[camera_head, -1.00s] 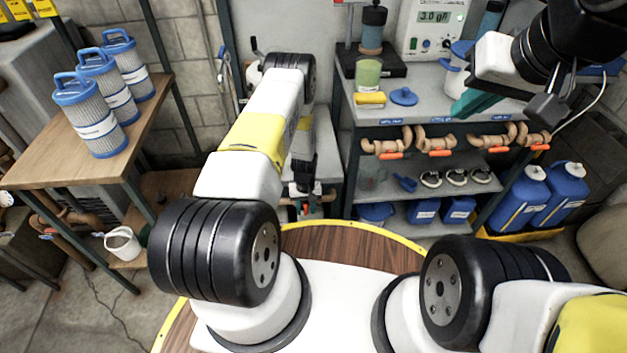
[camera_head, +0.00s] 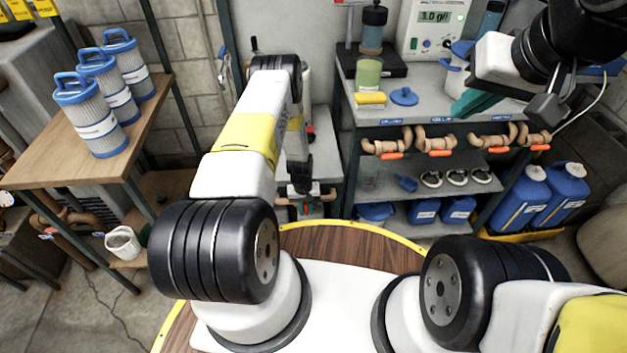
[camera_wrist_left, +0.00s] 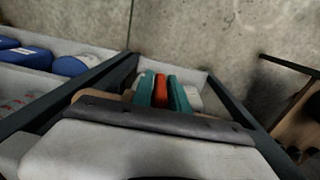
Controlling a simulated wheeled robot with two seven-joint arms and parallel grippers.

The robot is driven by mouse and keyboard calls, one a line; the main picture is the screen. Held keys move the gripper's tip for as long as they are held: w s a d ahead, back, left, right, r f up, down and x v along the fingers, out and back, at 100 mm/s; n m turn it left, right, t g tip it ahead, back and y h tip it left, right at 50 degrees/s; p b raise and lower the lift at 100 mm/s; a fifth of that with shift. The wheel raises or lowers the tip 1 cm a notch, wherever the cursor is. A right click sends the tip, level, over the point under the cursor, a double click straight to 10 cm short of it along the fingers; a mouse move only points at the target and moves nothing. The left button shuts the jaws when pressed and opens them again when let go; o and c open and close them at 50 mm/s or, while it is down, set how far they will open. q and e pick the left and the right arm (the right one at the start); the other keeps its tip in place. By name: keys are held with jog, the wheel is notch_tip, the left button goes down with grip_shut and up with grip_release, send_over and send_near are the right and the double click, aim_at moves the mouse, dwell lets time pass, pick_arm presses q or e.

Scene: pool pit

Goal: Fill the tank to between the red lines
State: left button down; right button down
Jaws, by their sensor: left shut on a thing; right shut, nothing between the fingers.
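What the handle belongs to is mostly hidden by the gripper. My right gripper (camera_head: 472,101) is shut and empty, its teal fingers above the right bench's front edge. I cannot make out a tank with red lines or any water level in either view.
The right bench (camera_head: 432,79) holds a meter (camera_head: 434,25) and a green jar (camera_head: 368,72). Tan pipes (camera_head: 436,142) with orange handles run below its top. Blue jugs (camera_head: 522,196) stand at right. Filter cartridges (camera_head: 97,120) stand on a wooden table (camera_head: 40,165) at left.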

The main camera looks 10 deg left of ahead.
pick_arm(q)
jog(key=shift+a+t+h, duration=0.1)
jog(key=shift+t+h, duration=0.2)
jog(key=shift+h, duration=0.5)
jog(key=shift+d+t+h, duration=0.2)
jog(key=shift+t+h, duration=0.2)
jog(key=shift+h, duration=1.3)
jog(key=c, duration=1.4)
grip_release()
jog(key=v, duration=0.8)
jog(key=shift+f, duration=0.1)
